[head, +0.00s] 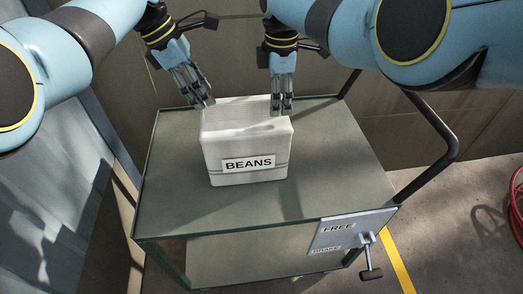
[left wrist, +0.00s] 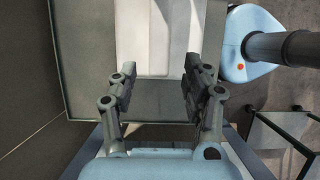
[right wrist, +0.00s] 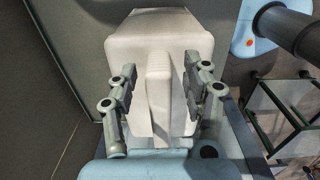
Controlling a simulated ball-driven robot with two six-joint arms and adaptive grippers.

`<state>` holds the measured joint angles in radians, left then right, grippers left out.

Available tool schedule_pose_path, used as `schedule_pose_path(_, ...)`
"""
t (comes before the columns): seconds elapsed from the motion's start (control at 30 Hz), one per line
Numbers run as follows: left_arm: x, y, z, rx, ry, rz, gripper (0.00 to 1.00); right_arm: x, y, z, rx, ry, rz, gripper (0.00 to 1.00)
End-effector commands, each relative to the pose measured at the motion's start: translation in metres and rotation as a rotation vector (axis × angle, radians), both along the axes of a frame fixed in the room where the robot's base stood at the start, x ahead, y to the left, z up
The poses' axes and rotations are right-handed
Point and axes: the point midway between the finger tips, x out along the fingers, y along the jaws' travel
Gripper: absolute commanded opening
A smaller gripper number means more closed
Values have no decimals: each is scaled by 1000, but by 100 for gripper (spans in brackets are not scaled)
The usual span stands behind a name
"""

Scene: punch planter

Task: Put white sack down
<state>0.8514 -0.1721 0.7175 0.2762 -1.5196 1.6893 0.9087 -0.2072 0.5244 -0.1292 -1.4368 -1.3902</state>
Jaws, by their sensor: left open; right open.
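The white sack (head: 246,145), labelled BEANS, stands upright on the grey-green top of a cart (head: 335,165). My left gripper (head: 206,101) is open at the sack's upper left edge. In the left wrist view the sack (left wrist: 160,35) lies beyond its spread fingers (left wrist: 158,85). My right gripper (head: 282,108) is open at the sack's upper right edge. In the right wrist view a raised ridge of the sack (right wrist: 158,90) sits between its spread fingers (right wrist: 163,88). Whether the fingers touch the sack cannot be told.
A plate (head: 352,230) marked FREE and BRAKE, with a lever (head: 368,258), is on the cart's front right. A dark handle rail (head: 448,130) stands at the cart's right. The cart top is clear around the sack. A red hose (head: 517,205) is at far right.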

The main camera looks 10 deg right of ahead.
Motion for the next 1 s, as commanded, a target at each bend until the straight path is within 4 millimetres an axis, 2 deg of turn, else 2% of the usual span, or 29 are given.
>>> schedule_pose_path(0.1,1,11,26,1,-4,3,49,0,0,0,0,0,0,49)
schedule_pose_path(0.3,0,24,56,0,-2,1,49,0,0,0,0,0,0,49)
schedule_pose_path(0.47,0,27,65,0,0,1,49,0,0,2,0,0,0,49)
schedule_pose_path(0.57,0,28,67,0,0,1,49,1,0,10,1,-2,0,49)
schedule_pose_path(0.67,0,28,67,0,0,1,49,1,0,26,1,-5,-1,49)
schedule_pose_path(1.0,0,28,66,1,0,1,49,1,0,99,0,-2,0,49)
